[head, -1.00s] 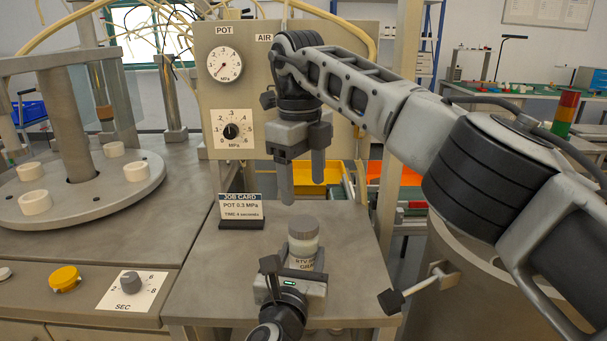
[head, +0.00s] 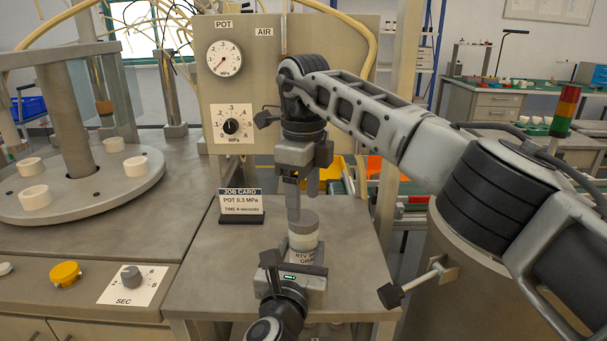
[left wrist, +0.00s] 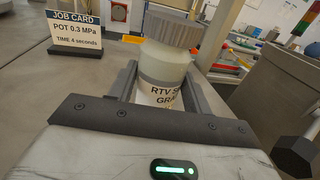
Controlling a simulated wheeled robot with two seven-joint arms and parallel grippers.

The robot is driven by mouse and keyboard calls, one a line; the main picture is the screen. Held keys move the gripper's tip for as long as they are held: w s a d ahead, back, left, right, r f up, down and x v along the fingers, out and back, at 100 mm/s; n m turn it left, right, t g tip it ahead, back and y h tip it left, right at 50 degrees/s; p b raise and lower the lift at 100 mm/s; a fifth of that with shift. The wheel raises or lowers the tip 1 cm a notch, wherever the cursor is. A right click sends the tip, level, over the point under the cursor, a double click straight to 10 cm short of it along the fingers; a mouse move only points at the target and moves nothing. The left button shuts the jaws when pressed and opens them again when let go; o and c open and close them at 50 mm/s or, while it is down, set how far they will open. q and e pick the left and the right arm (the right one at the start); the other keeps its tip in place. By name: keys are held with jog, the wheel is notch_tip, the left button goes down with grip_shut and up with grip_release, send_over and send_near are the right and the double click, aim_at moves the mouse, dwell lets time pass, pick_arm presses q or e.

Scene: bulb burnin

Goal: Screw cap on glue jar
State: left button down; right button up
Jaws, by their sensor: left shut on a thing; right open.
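The glue jar (head: 303,243) is a pale translucent jar with a white label reading RTV. It stands upright on the small metal table, and it also shows in the left wrist view (left wrist: 163,78). A grey ribbed cap (head: 303,221) sits on its top; it shows in the left wrist view too (left wrist: 173,27). I cannot tell how tightly it is threaded. My left gripper (head: 298,258) is shut around the jar's body from the front. My right gripper (head: 301,199) is open and empty, fingers pointing down just above the cap, the nearer fingertip close to its edge.
The job card (head: 241,205) stands on the table behind and left of the jar. The panel with gauge (head: 225,58) and pressure knob (head: 231,127) rises behind. A timer knob (head: 131,277) and yellow button (head: 65,274) are at left. The table (head: 350,270) is clear right of the jar.

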aim_at(303, 217)
jog(key=shift+f, duration=1.8)
jog(key=c, duration=1)
jog(key=shift+m, duration=1)
jog(key=o, duration=1.2)
jog(key=shift+c, duration=0.2)
jog(key=shift+r, duration=0.1)
notch_tip(303, 217, up, 7)
jog(key=shift+r, duration=0.2)
